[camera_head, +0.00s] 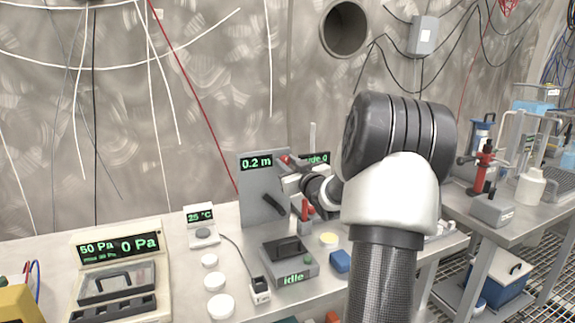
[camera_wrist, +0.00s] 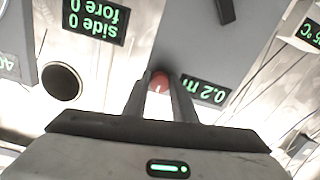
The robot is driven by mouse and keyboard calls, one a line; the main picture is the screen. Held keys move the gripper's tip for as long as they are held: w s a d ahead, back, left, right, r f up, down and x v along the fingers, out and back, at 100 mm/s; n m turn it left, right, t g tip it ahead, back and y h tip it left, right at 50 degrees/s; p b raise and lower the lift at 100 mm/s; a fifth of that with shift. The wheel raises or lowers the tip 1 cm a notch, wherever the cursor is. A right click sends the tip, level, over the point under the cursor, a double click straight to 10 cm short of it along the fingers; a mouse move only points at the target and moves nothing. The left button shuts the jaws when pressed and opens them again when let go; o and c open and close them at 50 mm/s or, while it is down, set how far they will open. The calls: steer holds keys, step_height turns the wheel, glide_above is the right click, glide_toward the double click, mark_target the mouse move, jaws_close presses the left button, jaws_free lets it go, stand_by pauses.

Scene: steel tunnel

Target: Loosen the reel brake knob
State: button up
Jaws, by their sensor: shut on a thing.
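The red reel brake knob (camera_wrist: 161,82) sits on a grey upright panel (camera_wrist: 190,45) beside a green "0.2 m" readout. In the wrist view my gripper (camera_wrist: 161,88) has one finger on each side of the knob and is shut on it. A light mark shows on the knob. In the head view a bit of red, the knob (camera_head: 285,158), shows at the panel's upper right, next to my gripper (camera_head: 289,167). My arm hides part of the panel's right side. A dark handle (camera_head: 273,204) is low on the panel.
A grey "idle" box (camera_head: 290,262) stands in front of the panel, with a blue block (camera_head: 340,261) to its right. A pressure unit (camera_head: 120,275) and several white discs (camera_head: 215,281) are to the left. A second bench (camera_head: 520,225) is at the right.

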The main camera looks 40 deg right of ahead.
steer(key=shift+n, duration=0.3)
steer(key=o, duration=1)
steer(key=shift+o, duration=0.2)
steer(key=p+v, duration=0.2)
steer(key=v, duration=1.5)
steer(key=shift+s+p, duration=0.2)
steer(key=shift+p, duration=0.1)
steer(key=shift+w+a, duration=0.1)
steer(key=shift+a, duration=0.1)
